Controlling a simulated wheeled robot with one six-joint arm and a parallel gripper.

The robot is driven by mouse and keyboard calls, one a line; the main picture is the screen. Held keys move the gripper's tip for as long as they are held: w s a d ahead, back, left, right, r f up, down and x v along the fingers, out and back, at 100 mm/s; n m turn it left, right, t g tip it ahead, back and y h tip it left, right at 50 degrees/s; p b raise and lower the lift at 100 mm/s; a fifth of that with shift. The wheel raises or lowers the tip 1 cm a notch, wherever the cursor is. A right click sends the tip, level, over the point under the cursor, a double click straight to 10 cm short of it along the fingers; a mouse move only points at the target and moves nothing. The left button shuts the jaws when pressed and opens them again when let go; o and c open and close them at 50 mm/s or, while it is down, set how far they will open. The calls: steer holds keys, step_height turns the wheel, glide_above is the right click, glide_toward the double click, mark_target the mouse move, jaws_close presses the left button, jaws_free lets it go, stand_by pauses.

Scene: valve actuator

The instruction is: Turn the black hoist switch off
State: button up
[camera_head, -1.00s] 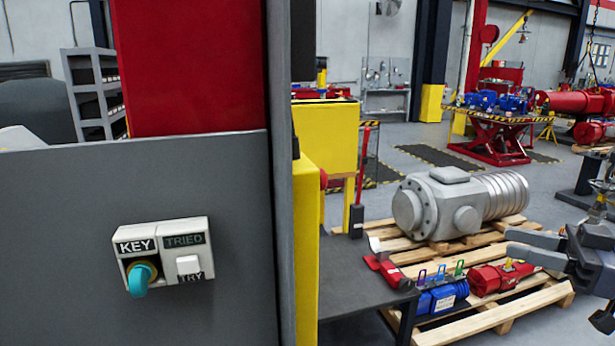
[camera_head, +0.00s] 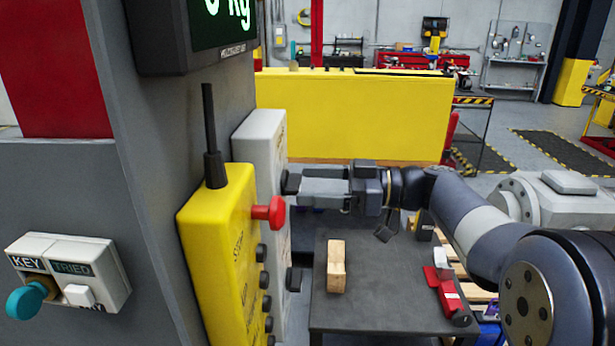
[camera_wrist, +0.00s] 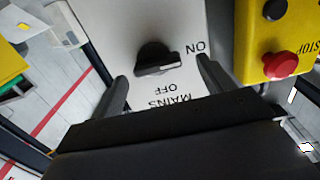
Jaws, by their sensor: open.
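The black hoist switch (camera_wrist: 157,58) is a rotary knob on a white box marked MAINS, ON and OFF. In the wrist view its lettering is upside down; its bar lies roughly crosswise, with one end toward ON. My gripper (camera_head: 300,188) is open beside the white box, above that knob. In the wrist view my fingers (camera_wrist: 165,85) are spread to either side of the switch, with no contact visible.
A yellow pendant (camera_head: 215,250) with a red stop button (camera_head: 268,212) and black buttons stands close by. A teal key switch (camera_head: 25,297) is at left. A grey table (camera_head: 380,310) with a wooden block (camera_head: 336,265) is below my arm.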

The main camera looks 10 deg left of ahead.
steer(key=shift+a, duration=1.2)
steer(key=shift+w, duration=0.1)
steer(key=shift+c, duration=0.4)
steer(key=c, duration=0.9)
